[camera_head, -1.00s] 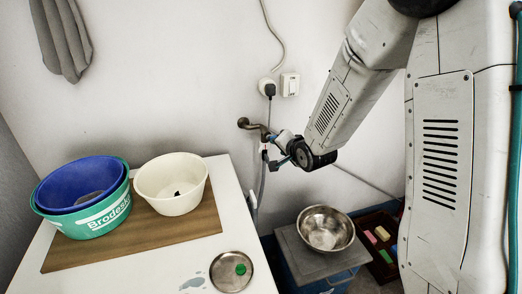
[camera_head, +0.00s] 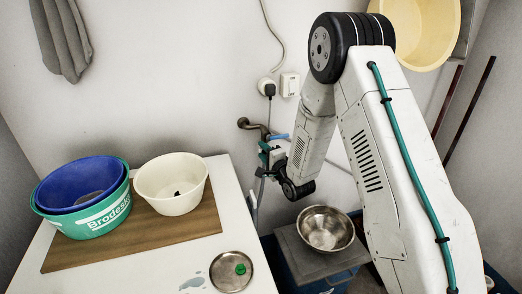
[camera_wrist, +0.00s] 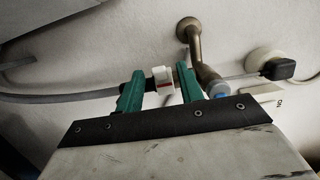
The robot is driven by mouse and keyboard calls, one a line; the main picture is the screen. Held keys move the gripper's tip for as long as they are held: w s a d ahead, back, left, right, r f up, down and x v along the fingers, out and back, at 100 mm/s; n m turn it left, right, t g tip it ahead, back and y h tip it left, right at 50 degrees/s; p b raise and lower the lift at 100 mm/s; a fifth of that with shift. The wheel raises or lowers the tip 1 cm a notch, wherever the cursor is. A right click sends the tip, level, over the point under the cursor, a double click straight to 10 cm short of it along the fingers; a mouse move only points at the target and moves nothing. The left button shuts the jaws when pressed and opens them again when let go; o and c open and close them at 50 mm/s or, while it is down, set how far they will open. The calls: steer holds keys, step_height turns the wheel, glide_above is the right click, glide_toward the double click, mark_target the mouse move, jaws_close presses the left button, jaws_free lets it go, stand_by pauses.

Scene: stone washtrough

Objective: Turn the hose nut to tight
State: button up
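The brass tap (camera_wrist: 194,48) comes out of the wall just right of the fingers. In the head view my gripper (camera_head: 264,152) is just below the wall tap (camera_head: 254,126), beside its blue lever (camera_head: 278,136). The nut is not clear there.
A white table (camera_head: 142,268) at left holds a board with a blue-and-green basin stack (camera_head: 100,222) and a cream bowl (camera_head: 172,190). A steel bowl (camera_head: 326,228) stands on a grey lid below my arm. A plug (camera_head: 268,88) and switch (camera_head: 290,85) are above the tap.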

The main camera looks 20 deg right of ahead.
steer(key=shift+x, duration=1.05)
jaws_close()
steer(key=shift+s+d+n+g+y, duration=0.2)
steer(key=shift+n+g+y, duration=0.25)
steer(key=shift+n+y, duration=0.55)
steer(key=shift+s+d+n+g+y, duration=0.15)
steer(key=shift+n+g+y, duration=0.4)
steer(key=shift+y, duration=0.75)
jaws_free()
steer(key=shift+w, duration=0.1)
steer(key=shift+d, duration=0.15)
